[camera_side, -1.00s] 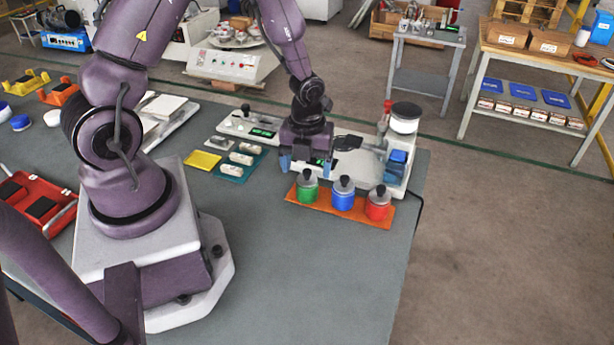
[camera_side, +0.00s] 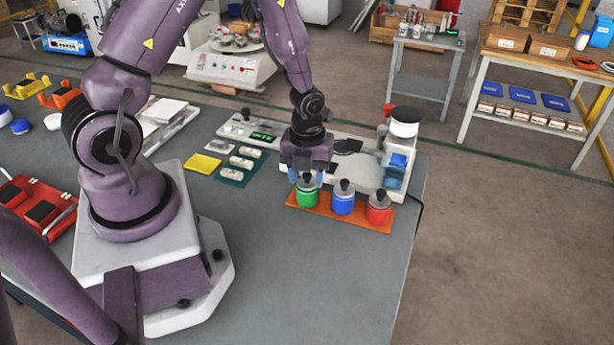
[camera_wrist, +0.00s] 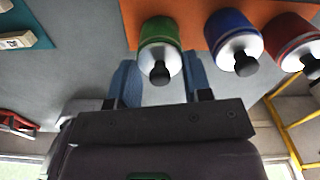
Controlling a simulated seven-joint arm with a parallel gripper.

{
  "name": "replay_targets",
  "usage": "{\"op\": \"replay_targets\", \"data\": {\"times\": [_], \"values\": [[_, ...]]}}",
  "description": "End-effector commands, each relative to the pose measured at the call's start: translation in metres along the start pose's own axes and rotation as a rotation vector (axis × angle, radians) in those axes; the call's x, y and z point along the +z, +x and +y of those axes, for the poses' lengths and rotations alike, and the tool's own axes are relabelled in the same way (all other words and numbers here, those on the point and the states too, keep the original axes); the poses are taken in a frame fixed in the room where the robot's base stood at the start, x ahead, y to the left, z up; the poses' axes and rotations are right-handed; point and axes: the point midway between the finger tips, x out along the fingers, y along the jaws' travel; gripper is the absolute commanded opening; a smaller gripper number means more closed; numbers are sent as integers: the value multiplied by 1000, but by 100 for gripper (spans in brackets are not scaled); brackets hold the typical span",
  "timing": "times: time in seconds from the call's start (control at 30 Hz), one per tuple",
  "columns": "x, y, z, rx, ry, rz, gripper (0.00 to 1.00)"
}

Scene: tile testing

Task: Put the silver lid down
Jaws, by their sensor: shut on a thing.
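A green jar (camera_side: 307,198) stands upright on an orange mat, with a silver lid (camera_wrist: 160,63) and black knob on top. The lid appears seated on the jar. My gripper (camera_side: 306,180) is lowered over this jar, shut on the silver lid, with one blue finger on each side. In the wrist view, the fingers of my gripper (camera_wrist: 160,80) flank the lid and knob. From the side, the fingers and palm partly hide the lid. A blue jar (camera_side: 343,204) and a red jar (camera_side: 378,213) stand to the right, each with its own silver lid and black knob.
The orange mat (camera_side: 330,213) lies near the table's right edge. Behind it is a white device (camera_side: 367,172) with a tall column at right. A teal tray (camera_side: 232,176) with white pieces and a yellow tile (camera_side: 202,163) lie left. The grey table (camera_side: 300,270) in front is clear.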

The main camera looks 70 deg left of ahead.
Motion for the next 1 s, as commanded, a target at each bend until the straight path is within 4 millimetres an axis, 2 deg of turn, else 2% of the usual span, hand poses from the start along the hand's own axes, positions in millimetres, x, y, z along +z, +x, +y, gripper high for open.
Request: {"op": "replay_targets", "data": {"times": [0.17, 0.4, 0.6, 0.73, 0.9, 1.0], "values": [[1, -18, 0, -3, -1, -2, 23], [1, -65, 0, -4, -3, -5, 23], [4, -90, 6, 0, -22, -1, 23], [11, -77, 36, 4, -83, 6, 23], [19, -44, 78, 4, -85, 8, 23], [20, -30, 89, 2, -41, 5, 23]]}}
